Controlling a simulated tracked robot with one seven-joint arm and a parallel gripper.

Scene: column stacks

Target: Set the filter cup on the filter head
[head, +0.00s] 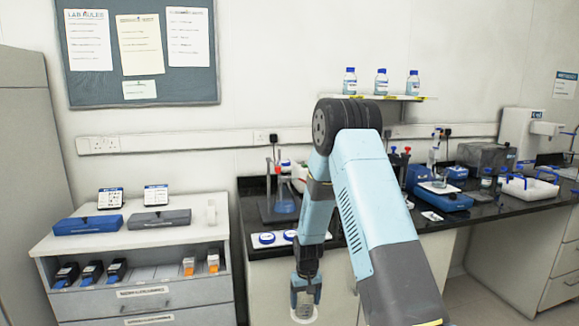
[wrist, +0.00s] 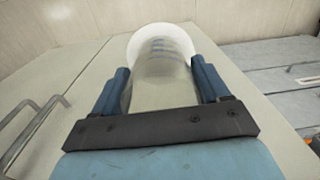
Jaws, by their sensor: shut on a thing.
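My gripper (head: 305,291) hangs low in front of the black bench's left part, fingers pointing down. It is shut on the clear, see-through filter cup (head: 303,314), whose lower part shows below the fingers. In the wrist view, the cup (wrist: 162,88) sits between the two blue fingers, with its round, whitish rim at the far end. A glass flask (head: 284,203) on a dark stand is on the bench, left of my arm. I cannot clearly make out the filter head; my arm hides part of the bench.
The black bench (head: 412,212) has round blue-and-white dishes (head: 267,238) near its front left edge. A blue device (head: 440,197) stands right of my arm. A grey drawer cabinet (head: 140,250) is on the left. A shelf (head: 400,97) with bottles hangs above.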

